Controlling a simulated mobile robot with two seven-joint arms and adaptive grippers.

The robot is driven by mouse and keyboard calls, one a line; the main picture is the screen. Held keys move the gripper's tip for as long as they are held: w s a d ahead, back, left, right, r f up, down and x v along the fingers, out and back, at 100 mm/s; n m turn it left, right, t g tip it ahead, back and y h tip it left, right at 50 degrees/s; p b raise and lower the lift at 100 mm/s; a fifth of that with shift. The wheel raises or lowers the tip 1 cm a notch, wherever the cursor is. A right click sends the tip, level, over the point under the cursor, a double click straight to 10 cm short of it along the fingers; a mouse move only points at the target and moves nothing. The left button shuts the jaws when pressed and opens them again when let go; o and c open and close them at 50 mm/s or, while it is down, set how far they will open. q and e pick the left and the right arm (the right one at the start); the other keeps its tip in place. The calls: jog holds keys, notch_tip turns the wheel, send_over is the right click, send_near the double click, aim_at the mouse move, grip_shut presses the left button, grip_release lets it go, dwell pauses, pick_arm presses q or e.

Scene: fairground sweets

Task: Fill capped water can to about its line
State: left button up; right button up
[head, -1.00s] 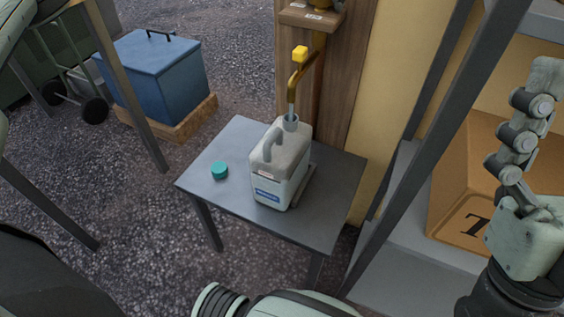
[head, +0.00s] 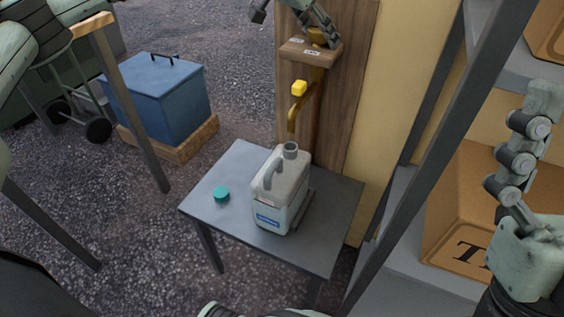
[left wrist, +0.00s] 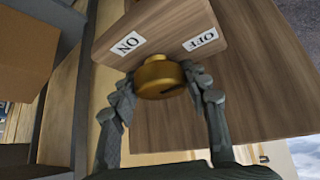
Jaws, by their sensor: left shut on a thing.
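The pale water can (head: 283,188), with a blue label and a side handle, stands upright on the grey table (head: 325,240). Its neck is open; its teal cap (head: 222,195) lies on the table to the left. The can's water level cannot be made out. My left gripper (head: 318,36) is shut on the brass tap knob (left wrist: 160,75), fingers on both sides. My right gripper (head: 530,190) is at the far right, away from the can.
The tap's wooden block (left wrist: 165,30) carries ON and OFF labels. A grey shelf frame (head: 418,140) with a brown box (head: 470,200) stands at the right. The table's left side is mostly clear.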

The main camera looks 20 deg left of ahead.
pick_arm(q)
jog(key=shift+s+d+r+m+p, duration=0.15)
jog(key=shift+m+p, duration=0.25)
jog(key=shift+p, duration=2.05)
jog(key=shift+h+p, duration=0.3)
jog(key=shift+p, duration=0.05)
jog(key=shift+f, duration=0.3)
jog(key=o, duration=0.7)
jog(key=shift+c, duration=0.2)
jog(key=shift+r, duration=0.1)
